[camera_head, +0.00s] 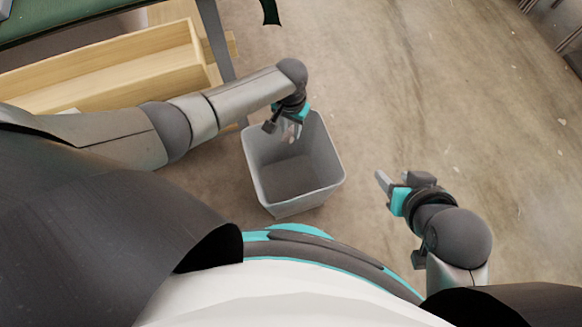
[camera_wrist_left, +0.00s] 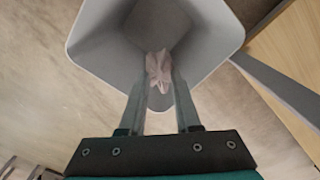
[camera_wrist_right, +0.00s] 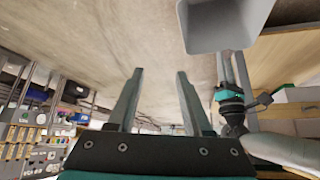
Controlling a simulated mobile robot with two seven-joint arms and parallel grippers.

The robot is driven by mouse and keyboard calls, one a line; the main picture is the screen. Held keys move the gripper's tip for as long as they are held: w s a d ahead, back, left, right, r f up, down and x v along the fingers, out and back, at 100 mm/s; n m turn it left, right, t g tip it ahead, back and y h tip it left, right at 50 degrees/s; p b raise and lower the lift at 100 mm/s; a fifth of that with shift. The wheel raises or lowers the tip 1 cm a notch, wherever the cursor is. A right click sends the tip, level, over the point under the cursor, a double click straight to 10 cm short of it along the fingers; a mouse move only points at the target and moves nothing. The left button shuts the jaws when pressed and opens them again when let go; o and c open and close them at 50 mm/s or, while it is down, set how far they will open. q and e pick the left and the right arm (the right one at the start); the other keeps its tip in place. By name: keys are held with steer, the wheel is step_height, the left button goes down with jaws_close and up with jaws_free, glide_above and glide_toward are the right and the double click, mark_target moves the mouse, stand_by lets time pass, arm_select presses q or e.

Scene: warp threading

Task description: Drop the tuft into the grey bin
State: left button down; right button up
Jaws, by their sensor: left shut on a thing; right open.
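The grey bin (camera_head: 262,185) stands on the floor in the middle of the head view, with its mouth open upward and its inside looking empty. My left gripper (camera_head: 290,134) is over the bin's mouth near its back rim. In the left wrist view my left gripper (camera_wrist_left: 160,88) is shut on a pale pinkish tuft (camera_wrist_left: 158,68), held at the fingertips with the bin (camera_wrist_left: 100,55) behind it. In the head view the tuft is too small to make out clearly. My right gripper (camera_head: 384,186) is open and empty, to the right of the bin; its fingers (camera_wrist_right: 158,75) show apart in the right wrist view.
A wooden box (camera_head: 120,70) lies to the left of the bin, by a dark table leg (camera_head: 216,40). A green-topped surface (camera_head: 60,18) is at the top left. Shelves with many small items (camera_wrist_right: 35,125) show in the right wrist view. The floor right of the bin is clear.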

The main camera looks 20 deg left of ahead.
arm_select(q)
steer(key=shift+f+b, duration=0.3)
steer(key=shift+f, duration=0.25)
steer(key=shift+f+b, duration=0.7)
steer(key=shift+b, duration=0.05)
steer(key=shift+f+b, duration=0.3)
steer(key=shift+b, duration=0.05)
arm_select(e)
steer(key=w+a+r+t+y, duration=0.1)
steer(key=w+a+t+y, duration=0.2)
steer(key=a+t, duration=0.2)
steer(key=shift+a+r+t, duration=0.2)
steer(key=shift+a+t, duration=0.1)
steer(key=shift+a, duration=0.4)
arm_select(q)
steer(key=c, duration=0.5)
jaws_free()
steer(key=shift+r, duration=0.15)
arm_select(e)
steer(key=shift+w+d, duration=0.1)
